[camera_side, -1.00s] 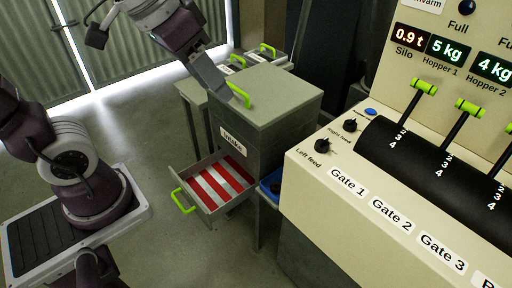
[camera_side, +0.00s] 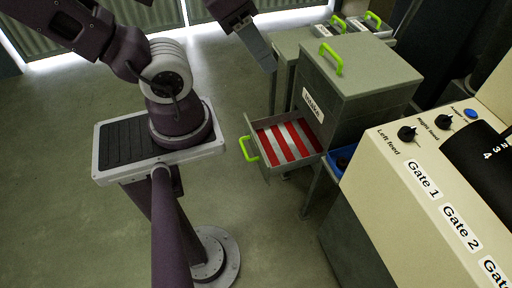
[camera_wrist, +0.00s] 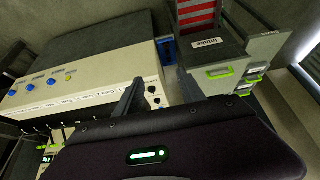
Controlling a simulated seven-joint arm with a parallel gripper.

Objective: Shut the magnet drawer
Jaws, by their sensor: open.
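The magnet drawer (camera_side: 285,143) is pulled out of the front of the grey Intake cabinet (camera_side: 352,105). Red and silver stripes line its inside, and a green handle (camera_side: 248,149) is on its front. Its striped inside also shows at the top of the wrist view (camera_wrist: 196,14). My gripper (camera_side: 266,58) is open, in the air above and behind the drawer in the side view, left of the cabinet top. It appears apart from the drawer and its handle. I see nothing held.
A green handle (camera_side: 331,58) stands up from the cabinet top. A blue bin (camera_side: 340,160) sits beside the drawer. The cream control panel (camera_side: 400,180) is at right. Open floor (camera_side: 240,200) lies left of the drawer.

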